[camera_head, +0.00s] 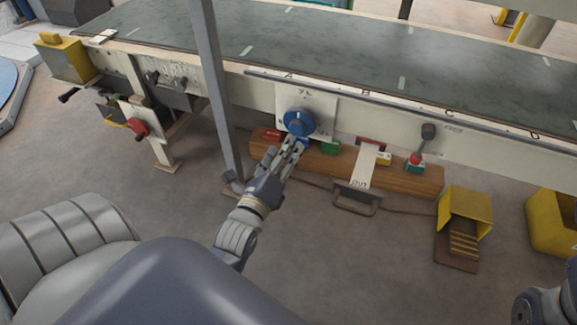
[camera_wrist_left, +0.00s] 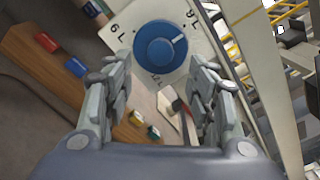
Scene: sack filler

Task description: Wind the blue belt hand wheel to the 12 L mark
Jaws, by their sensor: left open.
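The blue hand wheel (camera_head: 298,122) sits on a pale dial plate (camera_head: 323,104) on the front of the conveyor frame. In the left wrist view the wheel (camera_wrist_left: 160,47) has a white pointer line aimed toward the 9 L mark (camera_wrist_left: 192,18). A 6 L mark (camera_wrist_left: 118,30) shows on the other side. A third mark below the wheel is too unclear to read. My left gripper (camera_head: 297,142) is open just in front of the wheel's lower edge. In the wrist view its fingers (camera_wrist_left: 160,85) are spread to either side, not closed on the wheel.
A grey post (camera_head: 213,90) stands left of my left gripper. A yellow pedal box (camera_head: 465,215) stands at the right.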

